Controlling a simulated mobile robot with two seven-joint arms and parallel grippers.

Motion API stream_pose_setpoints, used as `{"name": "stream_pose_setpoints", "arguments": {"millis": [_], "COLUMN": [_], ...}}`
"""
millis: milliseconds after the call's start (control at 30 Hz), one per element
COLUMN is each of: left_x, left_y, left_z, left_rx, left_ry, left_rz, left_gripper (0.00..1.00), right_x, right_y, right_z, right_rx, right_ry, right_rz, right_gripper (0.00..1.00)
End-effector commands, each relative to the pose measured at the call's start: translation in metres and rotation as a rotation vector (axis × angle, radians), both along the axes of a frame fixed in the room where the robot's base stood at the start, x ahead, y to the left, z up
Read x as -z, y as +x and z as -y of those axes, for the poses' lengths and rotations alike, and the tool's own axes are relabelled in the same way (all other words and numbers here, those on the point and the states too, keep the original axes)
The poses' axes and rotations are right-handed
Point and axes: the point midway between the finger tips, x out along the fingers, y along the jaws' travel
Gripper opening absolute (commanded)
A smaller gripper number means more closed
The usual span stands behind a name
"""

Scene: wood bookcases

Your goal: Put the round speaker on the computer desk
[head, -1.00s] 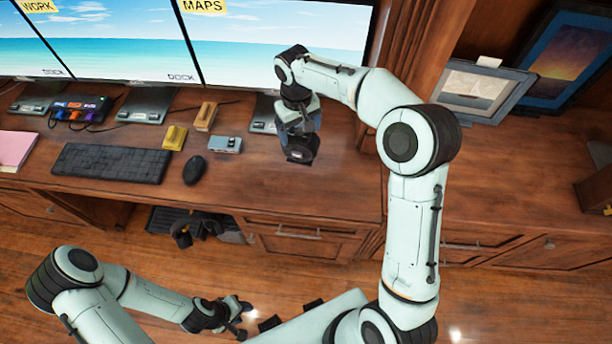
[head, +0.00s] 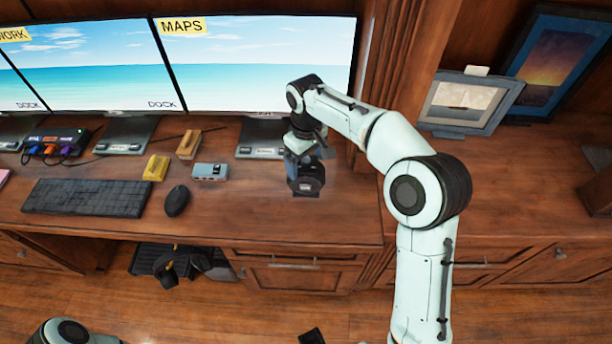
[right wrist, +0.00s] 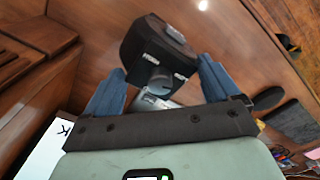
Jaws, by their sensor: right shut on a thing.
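The round speaker (head: 307,181) is a dark, rounded black piece with a small light label. It hangs below my right gripper (head: 302,160), at or just above the right part of the wooden computer desk (head: 330,222); I cannot tell whether it touches. In the right wrist view the speaker (right wrist: 152,48) sits between the blue fingers of the right gripper (right wrist: 160,75), which is shut on it. Its underside is hidden in the head view. My left gripper is out of view; only a bit of its arm shows at the bottom left.
Monitors (head: 258,65) on stands line the desk's back. A grey box (head: 210,171), yellow blocks (head: 156,167), a mouse (head: 177,201) and a keyboard (head: 88,197) lie left of the speaker. Framed pictures (head: 470,104) stand at the right. The desk's front right is bare.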

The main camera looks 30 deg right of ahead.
Motion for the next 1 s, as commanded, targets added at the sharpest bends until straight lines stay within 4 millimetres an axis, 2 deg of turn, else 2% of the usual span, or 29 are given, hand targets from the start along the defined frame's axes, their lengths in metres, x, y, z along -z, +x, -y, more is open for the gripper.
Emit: {"name": "stream_pose_setpoints", "arguments": {"millis": [267,400,500,867,900,933,1000], "left_x": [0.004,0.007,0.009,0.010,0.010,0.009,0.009], "left_y": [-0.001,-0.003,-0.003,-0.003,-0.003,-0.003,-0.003], "left_z": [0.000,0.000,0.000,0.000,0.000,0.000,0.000], "left_rx": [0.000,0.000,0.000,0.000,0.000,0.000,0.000], "left_ry": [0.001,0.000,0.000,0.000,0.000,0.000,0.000], "left_rz": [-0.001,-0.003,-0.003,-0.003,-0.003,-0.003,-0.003], "left_gripper": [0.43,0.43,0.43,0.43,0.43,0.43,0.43], "right_x": [0.022,0.045,0.054,0.058,0.058,0.058,0.058], "right_y": [0.000,0.000,0.000,0.000,0.000,0.000,0.000], "right_z": [0.000,0.000,-0.001,0.000,0.000,0.000,0.000], "right_rx": [0.001,0.001,0.000,0.000,0.000,0.000,0.000], "right_ry": [0.000,0.001,0.001,0.000,0.000,0.000,0.000], "right_rz": [0.001,-0.001,0.001,0.002,0.001,0.001,0.001], "right_gripper": [0.27,0.27,0.27,0.27,0.96,1.00,1.00]}}
